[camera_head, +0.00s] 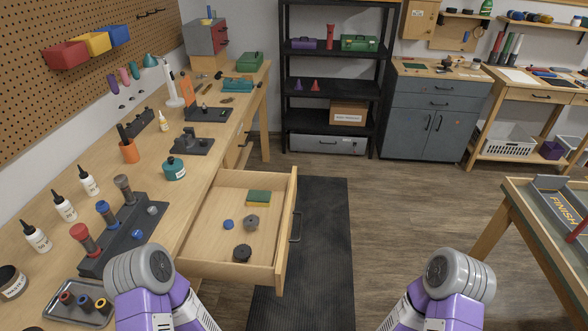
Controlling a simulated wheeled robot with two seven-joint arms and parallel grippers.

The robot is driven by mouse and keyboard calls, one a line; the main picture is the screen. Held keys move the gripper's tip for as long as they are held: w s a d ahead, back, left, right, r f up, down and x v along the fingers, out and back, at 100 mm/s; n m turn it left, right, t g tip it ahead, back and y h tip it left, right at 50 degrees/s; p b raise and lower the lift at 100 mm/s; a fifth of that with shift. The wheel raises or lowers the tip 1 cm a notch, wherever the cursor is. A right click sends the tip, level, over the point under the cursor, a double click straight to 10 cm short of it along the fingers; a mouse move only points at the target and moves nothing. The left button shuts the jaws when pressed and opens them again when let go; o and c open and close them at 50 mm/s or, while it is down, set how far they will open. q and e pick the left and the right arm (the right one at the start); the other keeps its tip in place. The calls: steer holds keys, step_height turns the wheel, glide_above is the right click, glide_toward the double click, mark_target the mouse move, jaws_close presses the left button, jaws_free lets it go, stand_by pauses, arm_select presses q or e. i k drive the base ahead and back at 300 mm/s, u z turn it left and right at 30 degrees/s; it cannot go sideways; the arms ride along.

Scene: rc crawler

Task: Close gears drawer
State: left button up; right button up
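The wooden drawer (222,269) stands pulled open from the long workbench on the left, over the dark floor mat. Its front panel (288,222) faces right and carries a dark bar handle (296,226). Inside lie a dark round gear-like piece (242,253), a grey one (251,222), a small blue one (228,225) and a green and yellow block (259,197). Purple and grey links of my two arms show at the bottom edge, left and right of the drawer. Neither gripper shows, so whether they are open or shut is hidden.
The workbench top (95,214) holds bottles, a dark tool rack (124,237) and a tray (80,312). A black mat (325,250) and open floor (400,215) lie right of the drawer. A black shelf stands behind, and another table (517,197) is at right.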

mark_target(206, 251)
steer(key=u, duration=0.5)
steer(key=k, duration=1.15)
steer(key=z, duration=0.5)
steer(key=i, duration=1.45)
steer(key=u, duration=0.25)
steer(key=k, duration=1)
steer(key=u, duration=0.75)
steer(key=i, duration=1.15)
steer(key=z, duration=0.6)
